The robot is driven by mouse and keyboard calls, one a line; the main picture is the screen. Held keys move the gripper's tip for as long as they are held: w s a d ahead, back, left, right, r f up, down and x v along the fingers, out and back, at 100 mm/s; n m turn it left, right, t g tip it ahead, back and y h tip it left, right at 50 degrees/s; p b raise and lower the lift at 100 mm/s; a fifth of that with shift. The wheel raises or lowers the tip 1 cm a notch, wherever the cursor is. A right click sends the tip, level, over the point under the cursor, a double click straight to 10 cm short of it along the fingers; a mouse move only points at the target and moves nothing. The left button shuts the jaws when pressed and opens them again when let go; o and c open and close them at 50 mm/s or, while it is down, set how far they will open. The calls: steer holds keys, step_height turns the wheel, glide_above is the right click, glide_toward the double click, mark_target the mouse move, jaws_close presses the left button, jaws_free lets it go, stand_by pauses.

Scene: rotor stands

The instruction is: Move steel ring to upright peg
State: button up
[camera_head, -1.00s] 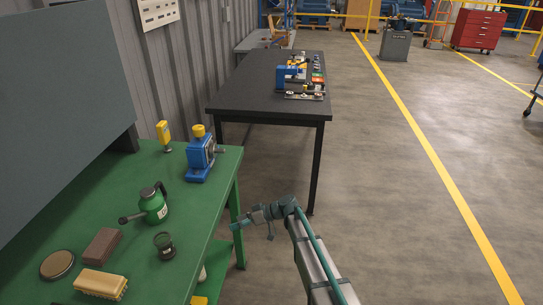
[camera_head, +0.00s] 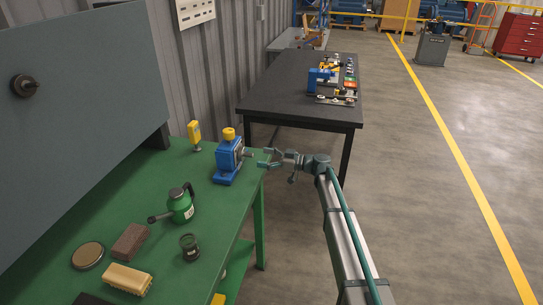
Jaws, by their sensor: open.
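A blue stand with a yellow cap (camera_head: 229,155) stands on the green bench. A short grey horizontal part (camera_head: 247,155) sticks out of its right side; I cannot tell whether a steel ring sits on it. My gripper (camera_head: 264,157) is open, just right of that part and pointing left at it. I see nothing between its fingers, and contact is too small to tell. No upright peg can be made out for certain. A second blue unit (camera_head: 319,79) stands among small parts on the black table.
The green bench (camera_head: 130,205) also holds a yellow device (camera_head: 195,135), a green can (camera_head: 180,204), a dark glass-like jar (camera_head: 190,246), a brown block (camera_head: 130,241), a round tin (camera_head: 88,255) and a brush (camera_head: 128,279). The black table (camera_head: 275,90) stands behind.

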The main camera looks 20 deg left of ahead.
mark_target(247, 153)
steer(key=a, duration=0.1)
steer(key=a+b, duration=0.1)
steer(key=a, duration=0.1)
steer(key=a+b, duration=0.1)
steer(key=a, duration=0.1)
steer(key=shift+s+a+f, duration=0.2)
steer(key=shift+a+f, duration=0.05)
steer(key=shift+a+r+b, duration=0.2)
steer(key=shift+a+b, duration=0.4)
steer(key=shift+a, duration=0.2)
steer(key=c, duration=1)
steer(key=shift+b, duration=0.9)
steer(key=shift+r, duration=0.1)
steer(key=d+b, duration=0.5)
steer(key=d, duration=0.3)
steer(key=shift+w+d, duration=0.25)
steer(key=shift+d, duration=0.05)
